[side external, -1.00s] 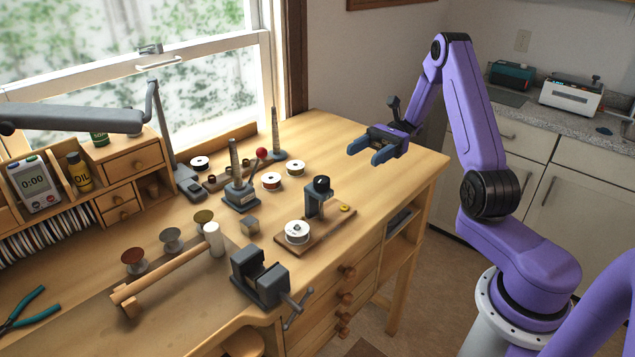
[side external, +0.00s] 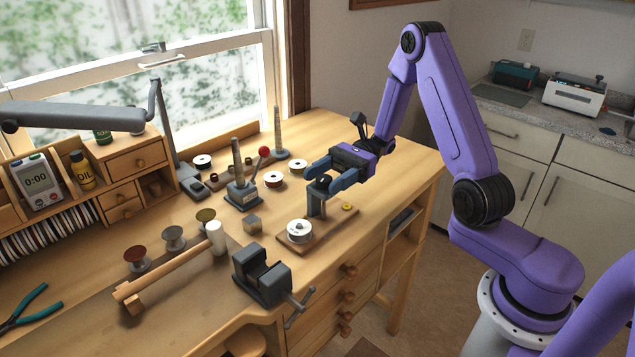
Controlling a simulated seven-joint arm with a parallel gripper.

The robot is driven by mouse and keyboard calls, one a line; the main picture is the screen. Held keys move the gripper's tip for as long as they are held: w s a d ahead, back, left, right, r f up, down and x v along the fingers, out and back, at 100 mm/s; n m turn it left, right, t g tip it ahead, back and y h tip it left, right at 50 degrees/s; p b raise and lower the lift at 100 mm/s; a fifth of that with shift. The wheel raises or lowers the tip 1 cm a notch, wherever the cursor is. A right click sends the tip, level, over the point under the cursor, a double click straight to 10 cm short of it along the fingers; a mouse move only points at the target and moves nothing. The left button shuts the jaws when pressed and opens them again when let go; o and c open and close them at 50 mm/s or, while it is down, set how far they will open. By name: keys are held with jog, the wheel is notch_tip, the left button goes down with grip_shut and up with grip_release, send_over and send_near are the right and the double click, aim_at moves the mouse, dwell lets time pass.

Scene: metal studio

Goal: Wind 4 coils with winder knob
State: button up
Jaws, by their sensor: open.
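The winder stands on a small wooden base (side external: 325,224) on the workbench. A grey post (side external: 316,204) rises from the base, with the dark winder knob (side external: 322,184) at its top. A white spool (side external: 299,231) sits at the front-left end of the base, and a small yellow piece (side external: 347,207) lies at the other end. My gripper (side external: 320,180) is open at the height of the knob, with its blue fingers on either side of it. The fingers partly hide the knob, and I cannot tell whether they touch it.
A grey vise (side external: 264,277) is clamped at the bench's front edge. A grey stand with a red-ball lever (side external: 264,152) and spools (side external: 272,179) are behind the winder. The bench's right end is clear.

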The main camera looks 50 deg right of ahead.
jog(key=shift+a, duration=1.45)
jog(key=c, duration=1)
jog(key=shift+o, duration=0.2)
jog(key=shift+m+t, duration=0.4)
jog(key=shift+t, duration=0.1)
